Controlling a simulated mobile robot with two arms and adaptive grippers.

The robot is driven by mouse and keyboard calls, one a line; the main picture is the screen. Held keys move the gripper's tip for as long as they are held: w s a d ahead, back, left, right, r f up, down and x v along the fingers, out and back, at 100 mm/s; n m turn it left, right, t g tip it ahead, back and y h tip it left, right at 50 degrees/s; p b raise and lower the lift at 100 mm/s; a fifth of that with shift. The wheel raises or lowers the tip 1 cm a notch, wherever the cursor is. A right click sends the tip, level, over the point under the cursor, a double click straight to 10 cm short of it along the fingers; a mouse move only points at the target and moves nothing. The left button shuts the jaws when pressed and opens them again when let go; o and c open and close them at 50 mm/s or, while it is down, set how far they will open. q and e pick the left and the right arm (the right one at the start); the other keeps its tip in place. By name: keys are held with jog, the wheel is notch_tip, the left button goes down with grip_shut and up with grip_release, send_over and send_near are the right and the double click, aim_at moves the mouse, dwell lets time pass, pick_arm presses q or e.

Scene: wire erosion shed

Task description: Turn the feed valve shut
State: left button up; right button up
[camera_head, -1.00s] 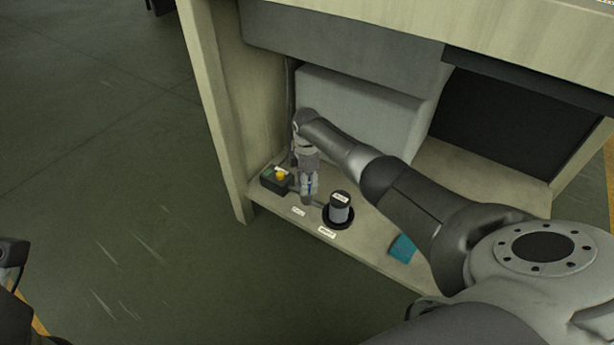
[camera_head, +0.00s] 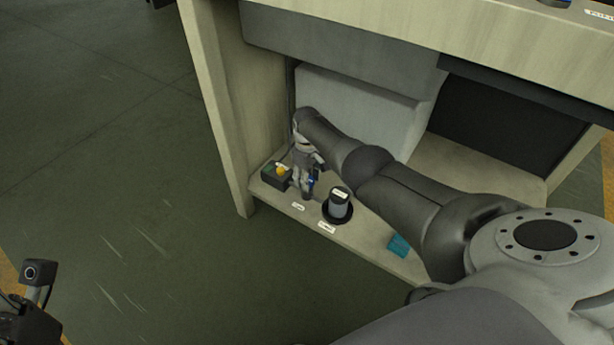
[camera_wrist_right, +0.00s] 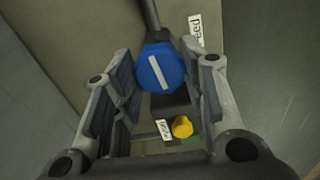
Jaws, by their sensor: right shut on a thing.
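The feed valve's blue knob (camera_wrist_right: 161,68) bears a white bar, roughly in line with the dark pipe (camera_wrist_right: 151,14) behind it. My right gripper (camera_wrist_right: 158,75) is shut on the knob, one finger on each side. In the head view my right gripper (camera_head: 307,190) points down at the low shelf, with a little blue showing at it. A label (camera_wrist_right: 195,30) beside the pipe appears to read "Feed". At the lower left edge, part of my left wrist and gripper (camera_head: 25,318) shows; its fingers cannot be made out.
A dark box with a yellow button (camera_head: 281,171) stands close left of my right gripper. A black and grey cylinder (camera_head: 339,204) stands close right. A teal block (camera_head: 398,245) lies further right. The shelf (camera_head: 370,238) is bounded by a side panel (camera_head: 217,110) and the bench top above.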

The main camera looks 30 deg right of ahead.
jog(key=shift+m, duration=0.5)
jog(key=o, duration=1)
jog(key=shift+r, duration=0.15)
jog(key=shift+w+r, duration=0.1)
jog(key=shift+r, duration=0.4)
notch_tip(320, 180, up, 11)
jog(key=shift+f, duration=0.1)
